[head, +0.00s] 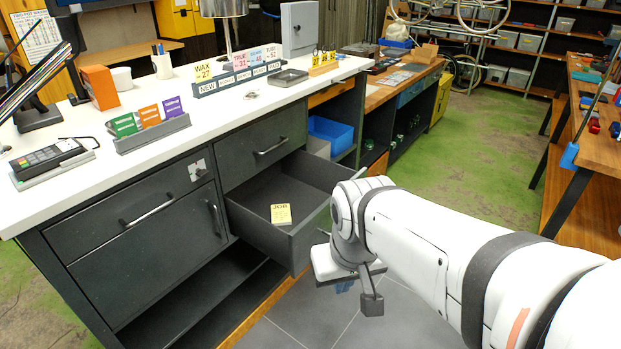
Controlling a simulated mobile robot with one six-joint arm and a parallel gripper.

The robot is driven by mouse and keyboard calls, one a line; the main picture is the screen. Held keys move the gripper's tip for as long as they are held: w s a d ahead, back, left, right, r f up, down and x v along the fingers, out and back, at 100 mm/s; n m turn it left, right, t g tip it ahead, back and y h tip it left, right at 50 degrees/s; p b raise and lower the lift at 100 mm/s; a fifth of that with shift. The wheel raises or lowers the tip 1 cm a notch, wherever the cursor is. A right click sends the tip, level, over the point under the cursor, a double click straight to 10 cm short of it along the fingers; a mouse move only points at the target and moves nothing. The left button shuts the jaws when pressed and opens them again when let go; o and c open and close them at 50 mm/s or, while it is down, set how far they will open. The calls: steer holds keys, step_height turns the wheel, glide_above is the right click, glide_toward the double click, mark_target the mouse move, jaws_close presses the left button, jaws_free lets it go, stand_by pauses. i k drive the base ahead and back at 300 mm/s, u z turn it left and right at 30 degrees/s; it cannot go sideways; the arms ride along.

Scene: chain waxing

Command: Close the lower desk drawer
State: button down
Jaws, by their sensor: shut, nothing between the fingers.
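The lower desk drawer (283,189) is pulled well out of the dark grey desk, below a shut upper drawer (262,148) with a bar handle. A yellow job card (281,213) lies inside it. Its front panel (312,228) faces right, and part of it is hidden behind my arm. My gripper (371,302) is just to the right of the drawer front, in front of it in the picture, over the grey floor tiles. Its fingers are shut and empty. I cannot tell whether the gripper touches the drawer front.
The white desk top (210,105) carries signs, card holders and a card terminal (47,158). A cupboard door (206,215) left of the open drawer is shut. Grey floor tiles (300,320) lie clear in front. A wooden workbench (590,130) stands at right across the green floor.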

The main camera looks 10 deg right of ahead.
mark_target(301, 180)
steer(key=z, duration=0.05)
steer(key=i, duration=1)
steer(key=u, duration=0.05)
